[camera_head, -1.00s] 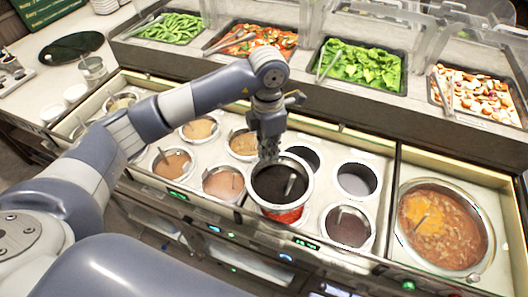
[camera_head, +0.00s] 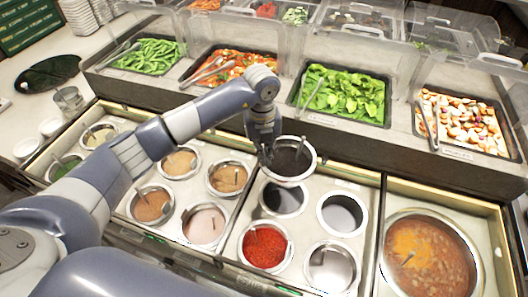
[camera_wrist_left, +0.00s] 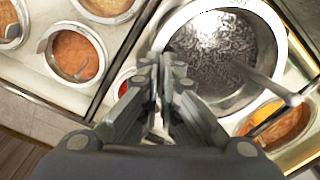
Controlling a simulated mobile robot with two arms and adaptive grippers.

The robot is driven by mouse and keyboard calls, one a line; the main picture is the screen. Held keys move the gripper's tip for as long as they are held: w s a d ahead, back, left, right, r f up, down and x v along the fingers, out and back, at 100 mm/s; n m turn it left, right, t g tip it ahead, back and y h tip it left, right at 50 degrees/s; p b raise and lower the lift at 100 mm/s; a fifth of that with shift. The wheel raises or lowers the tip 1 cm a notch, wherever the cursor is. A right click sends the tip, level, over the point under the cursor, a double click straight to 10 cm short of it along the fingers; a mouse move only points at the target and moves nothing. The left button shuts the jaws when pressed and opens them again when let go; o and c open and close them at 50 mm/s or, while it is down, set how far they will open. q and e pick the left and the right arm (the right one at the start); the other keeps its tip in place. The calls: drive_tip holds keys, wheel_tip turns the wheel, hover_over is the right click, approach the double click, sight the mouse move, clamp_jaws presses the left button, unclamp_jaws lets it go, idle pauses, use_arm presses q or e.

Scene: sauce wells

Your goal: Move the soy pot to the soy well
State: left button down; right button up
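The soy pot (camera_head: 296,172), a round metal pot of dark liquid with a ladle in it, hangs above the back of the middle well section in the head view. My left gripper (camera_head: 266,157) is shut on its left rim. In the left wrist view the pot (camera_wrist_left: 268,62) fills the upper right, with the fingers (camera_wrist_left: 160,78) at its near left rim. Just in front of the pot is a dark well (camera_head: 283,199); I cannot tell whether it is empty. My right gripper is not in view.
A red sauce pot (camera_head: 265,246) and a shiny, pale-looking well (camera_head: 330,267) are in front. Sauce pots (camera_head: 228,178) fill the section to the left; a large soup pot (camera_head: 430,255) is at right. Food trays (camera_head: 345,95) under clear guards stand behind on a raised ledge.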

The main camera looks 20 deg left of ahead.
use_arm(q)
drive_tip(key=shift+f+b, duration=0.75)
drive_tip(key=shift+f, duration=0.35)
wheel_tip(320, 180, down, 17)
drive_tip(key=b, duration=1.2)
drive_tip(key=shift+f, duration=0.25)
idle(0.4)
drive_tip(key=c, duration=1.7)
unclamp_jaws()
drive_tip(key=shift+d, duration=0.1)
drive_tip(key=shift+s+f, duration=0.15)
